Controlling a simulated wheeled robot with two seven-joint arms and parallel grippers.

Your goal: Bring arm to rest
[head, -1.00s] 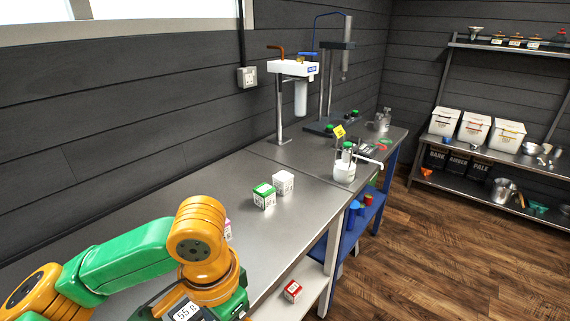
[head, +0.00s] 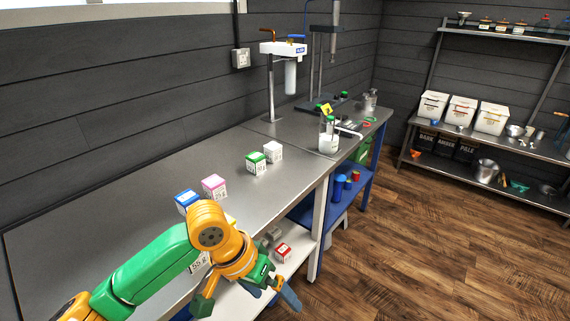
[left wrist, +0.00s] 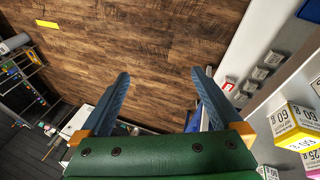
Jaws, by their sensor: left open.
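My left arm, green and orange, comes in from the lower left in the head view, bent in front of the steel bench (head: 120,225). Its gripper (head: 271,294) hangs low at the bench's front, beside the white lower shelf (head: 232,302). In the left wrist view the two blue fingers of the left gripper (left wrist: 160,95) stand wide apart with nothing between them; the wooden floor (left wrist: 150,45) shows behind. My right gripper is in neither view.
A blue-topped box (head: 187,202), a pink-topped box (head: 214,187), a green-topped box (head: 256,163) and a white box (head: 273,152) stand on the bench. A red box (head: 283,252) is on the lower shelf. Yellow boxes (left wrist: 294,122) show right in the wrist view. Floor is clear at right.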

